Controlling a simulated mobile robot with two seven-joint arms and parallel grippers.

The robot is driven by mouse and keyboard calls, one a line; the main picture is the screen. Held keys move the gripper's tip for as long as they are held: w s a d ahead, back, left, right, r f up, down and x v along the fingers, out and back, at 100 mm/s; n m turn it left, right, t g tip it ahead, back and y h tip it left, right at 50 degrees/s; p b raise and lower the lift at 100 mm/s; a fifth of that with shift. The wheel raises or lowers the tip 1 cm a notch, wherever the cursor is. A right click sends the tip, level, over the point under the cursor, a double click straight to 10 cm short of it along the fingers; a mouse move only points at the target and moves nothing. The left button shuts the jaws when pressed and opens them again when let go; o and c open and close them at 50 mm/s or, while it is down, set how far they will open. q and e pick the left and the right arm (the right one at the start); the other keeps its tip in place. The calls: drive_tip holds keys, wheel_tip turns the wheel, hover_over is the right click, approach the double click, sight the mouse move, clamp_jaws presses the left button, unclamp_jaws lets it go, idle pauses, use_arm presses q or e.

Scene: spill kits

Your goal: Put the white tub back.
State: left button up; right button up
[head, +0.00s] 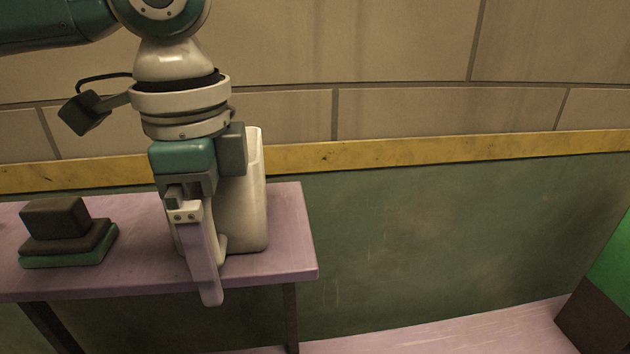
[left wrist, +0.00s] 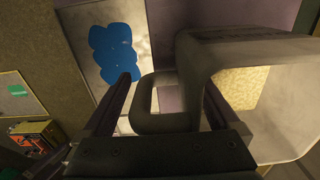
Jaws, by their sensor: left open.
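The white tub (head: 255,195) stands upright near the right end of a purple table (head: 290,215), partly hidden behind my left gripper (head: 207,275). My left gripper points down at the tub's left front side, with its fingers open. In the left wrist view the tub (left wrist: 240,48) is close up, its open mouth facing right. Its loop-shaped handle (left wrist: 150,122) lies between the two fingers of my left gripper (left wrist: 165,100). I cannot tell whether either finger touches the handle. My right gripper is not in view.
A dark block on a green-based stack (head: 65,240) sits left on the table. A wall with a yellow strip (head: 400,148) stands close behind. A blue patch (left wrist: 113,52) lies on a pale panel. A green and dark object (head: 612,265) is at the right edge.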

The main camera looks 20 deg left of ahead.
use_arm(q)
wheel_tip(320, 180, up, 12)
drive_tip(key=shift+r+b, duration=0.15)
drive_tip(key=shift+b, duration=0.5)
idle(1.1)
